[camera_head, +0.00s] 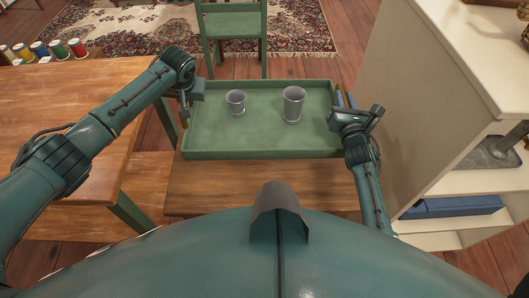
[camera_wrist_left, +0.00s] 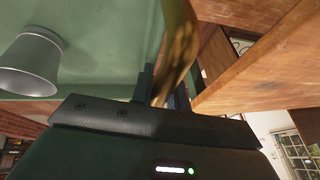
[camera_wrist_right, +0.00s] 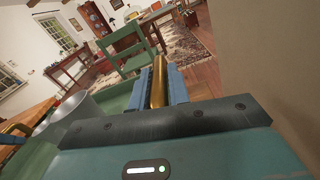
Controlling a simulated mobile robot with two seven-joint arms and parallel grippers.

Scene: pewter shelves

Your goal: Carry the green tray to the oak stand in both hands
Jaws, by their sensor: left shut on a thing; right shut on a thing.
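The green tray (camera_head: 225,145) is between my two grippers in the head view and looks about level. Two grey metal cups, a smaller one (camera_head: 236,103) and a larger one (camera_head: 293,105), stand upright on it. My left gripper (camera_head: 185,108) is shut on the tray's left handle, a brass bar (camera_wrist_left: 180,45) in the left wrist view. My right gripper (camera_head: 339,108) is shut on the right handle, a brass bar (camera_wrist_right: 159,80) in the right wrist view. A low wooden top (camera_head: 260,188) shows below the tray; I cannot tell whether it is the oak stand or touches the tray.
A wooden table (camera_head: 75,95) with several coloured rolls (camera_head: 40,49) stands at left. A pale shelf unit (camera_head: 440,90) stands close beside my right arm. A green chair (camera_head: 232,25) is beyond the tray, with a patterned rug (camera_head: 120,30) on the floor behind.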

